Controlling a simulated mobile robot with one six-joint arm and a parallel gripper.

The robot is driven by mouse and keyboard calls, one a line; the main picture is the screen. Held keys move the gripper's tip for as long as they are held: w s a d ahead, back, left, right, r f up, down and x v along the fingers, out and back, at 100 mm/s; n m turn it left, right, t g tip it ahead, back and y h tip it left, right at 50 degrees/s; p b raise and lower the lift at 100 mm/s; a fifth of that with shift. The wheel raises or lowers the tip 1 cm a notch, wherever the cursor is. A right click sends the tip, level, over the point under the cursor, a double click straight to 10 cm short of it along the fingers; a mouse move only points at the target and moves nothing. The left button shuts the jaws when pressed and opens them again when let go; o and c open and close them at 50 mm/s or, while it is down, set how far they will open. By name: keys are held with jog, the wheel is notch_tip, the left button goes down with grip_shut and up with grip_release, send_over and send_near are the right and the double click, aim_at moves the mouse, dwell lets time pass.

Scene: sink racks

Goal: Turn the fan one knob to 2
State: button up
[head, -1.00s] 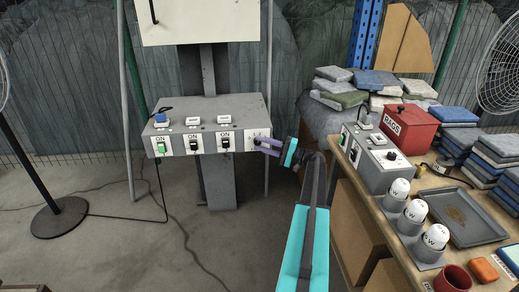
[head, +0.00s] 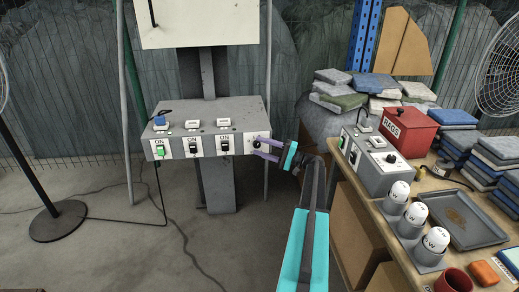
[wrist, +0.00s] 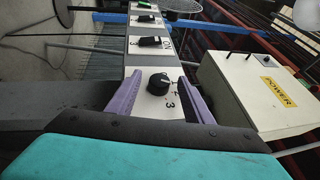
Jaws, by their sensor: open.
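A round black knob (head: 257,143) sits on a white plate at the right end of the grey control box (head: 240,105). In the wrist view the same knob (wrist: 158,84) shows up close, with the figures 2 and 3 printed beside it. A small light mark is on its face, but I cannot tell surely which figure it points to. My gripper (head: 257,149) is open in front of the plate. Its two purple fingers stand apart on either side of the knob in the wrist view (wrist: 161,80), with visible gaps. It holds nothing.
Several switches marked ON line the box front, including a green one (head: 160,149) at the left. A fan stand (head: 58,220) is on the left floor.

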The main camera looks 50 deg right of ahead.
jog(key=v, duration=0.7)
jog(key=shift+b, duration=0.3)
jog(key=w+a+f+n+g+y+p, duration=0.1)
jog(key=w+a+f+g, duration=0.15)
jog(key=a+f, duration=0.65)
jog(key=w+a+f+g, duration=0.2)
jog(key=a+f+g, duration=0.2)
jog(key=a, duration=0.9)
jog(key=w+a+f+n+g+y+p, duration=0.1)
jog(key=w+a+f+g, duration=0.2)
jog(key=a+f, duration=0.55)
jog(key=s+a+f+n+g+h+p, duration=0.1)
jog(key=s+a+f+g, duration=0.3)
jog(key=a, duration=0.6)
jog(key=s+a+f+n+g, duration=0.2)
jog(key=s+a+f, duration=0.25)
jog(key=a, duration=0.65)
jog(key=s+a+f+n+g+h+p, duration=0.1)
jog(key=s+a+f+n+g+h, duration=0.1)
jog(key=s+a+f+g, duration=0.45)
jog(key=s+a+n+h+p, duration=0.1)
jog(key=s+a+n+h, duration=0.1)
jog(key=s, duration=0.8)
jog(key=s+a+f+n+g+h+p, duration=0.1)
jog(key=s+n+h, duration=0.3)
jog(key=s, duration=0.6)
jog(key=shift+s+a+h, duration=0.2)
jog(key=shift+a+h, duration=0.25)
jog(key=shift+h, duration=0.55)
